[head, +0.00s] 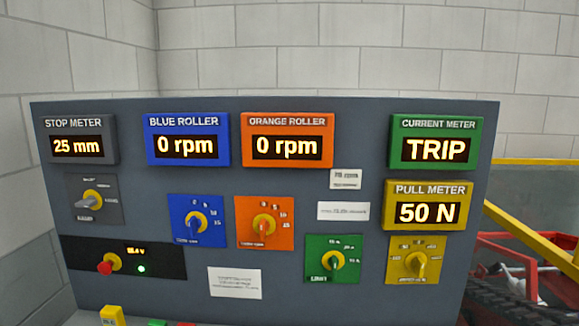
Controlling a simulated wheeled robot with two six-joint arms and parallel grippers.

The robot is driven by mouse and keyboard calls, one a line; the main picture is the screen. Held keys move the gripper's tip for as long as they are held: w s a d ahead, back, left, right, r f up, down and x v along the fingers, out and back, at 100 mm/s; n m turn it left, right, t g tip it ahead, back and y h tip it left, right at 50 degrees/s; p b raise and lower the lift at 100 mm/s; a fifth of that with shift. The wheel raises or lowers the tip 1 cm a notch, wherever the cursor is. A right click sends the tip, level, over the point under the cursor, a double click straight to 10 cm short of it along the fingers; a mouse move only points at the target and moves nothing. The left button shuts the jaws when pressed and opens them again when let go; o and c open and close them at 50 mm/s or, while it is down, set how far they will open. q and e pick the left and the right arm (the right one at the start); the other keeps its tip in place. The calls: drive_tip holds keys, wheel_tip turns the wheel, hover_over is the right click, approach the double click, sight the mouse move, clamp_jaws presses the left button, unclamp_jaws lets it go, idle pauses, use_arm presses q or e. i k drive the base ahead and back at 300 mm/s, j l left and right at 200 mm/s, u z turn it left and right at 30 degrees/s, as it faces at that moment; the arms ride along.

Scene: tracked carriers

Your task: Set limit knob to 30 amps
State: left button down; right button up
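The limit knob (334,260) is a round yellow knob with a pointer, on a green plate (320,274) labelled LIMIT at the lower right of the grey panel. Small marks sit at the plate's top and right; they are too small to read surely. The knob's pointer seems to lie down-left, towards the LIMIT label. The green current meter (435,141) at the upper right reads TRIP. Neither of my grippers is in the head view, and nothing touches the knob.
A yellow knob plate (415,259) is right of the limit plate, and an orange one (264,222) is up-left. A red knob (104,267) sits at lower left. Red and yellow machinery (530,250) stands behind at right. The space before the panel looks clear.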

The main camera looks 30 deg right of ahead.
sight(333, 262)
drive_tip(key=k+l+z, duration=0.1)
drive_tip(key=z, duration=1.65)
drive_tip(key=i+l, duration=0.05)
drive_tip(key=l, duration=0.05)
